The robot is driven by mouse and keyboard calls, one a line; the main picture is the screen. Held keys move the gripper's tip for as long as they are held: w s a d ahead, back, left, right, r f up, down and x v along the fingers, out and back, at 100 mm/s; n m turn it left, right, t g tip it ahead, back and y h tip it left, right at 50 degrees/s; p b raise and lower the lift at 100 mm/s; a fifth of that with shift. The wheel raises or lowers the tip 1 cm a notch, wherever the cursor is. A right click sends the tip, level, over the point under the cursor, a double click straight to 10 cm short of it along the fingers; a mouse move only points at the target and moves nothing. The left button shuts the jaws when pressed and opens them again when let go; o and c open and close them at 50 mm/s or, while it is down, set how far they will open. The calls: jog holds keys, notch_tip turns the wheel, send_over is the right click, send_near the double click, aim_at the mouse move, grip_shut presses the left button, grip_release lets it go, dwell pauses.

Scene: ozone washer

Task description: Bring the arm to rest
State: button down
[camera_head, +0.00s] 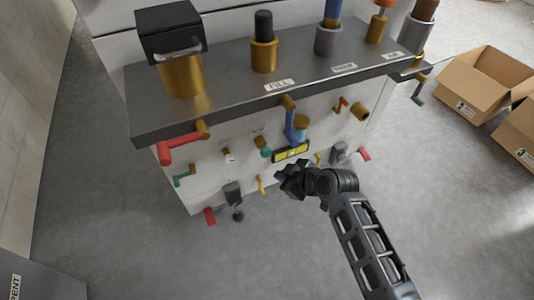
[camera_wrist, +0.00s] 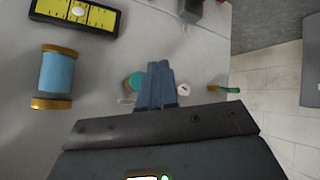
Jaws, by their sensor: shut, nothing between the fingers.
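My gripper (camera_head: 286,181) is in front of the lower part of the white panel, just below the yellow level-like gauge (camera_head: 290,152). My arm reaches up to it from the lower right in the head view. In the wrist view my gripper (camera_wrist: 158,72) has its two fingers together, with nothing between them. Behind the fingertips are a teal knob (camera_wrist: 134,82) and a small white round part (camera_wrist: 184,89) on the panel. I cannot tell the exact gap between the fingers and the panel.
The washer's grey shelf (camera_head: 233,92) juts out above and carries several brass fittings. A red handle (camera_head: 180,146) and a blue cylinder (camera_wrist: 57,74) stick out from the panel. Open cardboard boxes (camera_head: 478,84) stand at the right. The grey floor around my arm is clear.

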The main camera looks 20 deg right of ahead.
jog(key=s+a+r+m+t+h, duration=0.1)
jog(key=s+r+m+t+h, duration=0.15)
jog(key=s, duration=1.05)
jog(key=s+a+r+m+t+h, duration=0.1)
jog(key=s+r+m, duration=0.2)
jog(key=s, duration=1)
jog(key=s+d+r+m+t, duration=0.1)
jog(key=s+r, duration=0.5)
jog(key=r, duration=0.3)
jog(key=s+d+r+m+t, duration=0.1)
jog(key=s+r, duration=0.5)
jog(key=r, duration=0.3)
notch_tip(320, 180, up, 19)
jog(key=p, duration=1.9)
jog(key=shift+s+a+r, duration=0.15)
jog(key=shift+s+a, duration=0.05)
jog(key=shift+a, duration=0.05)
jog(key=shift+y, duration=0.25)
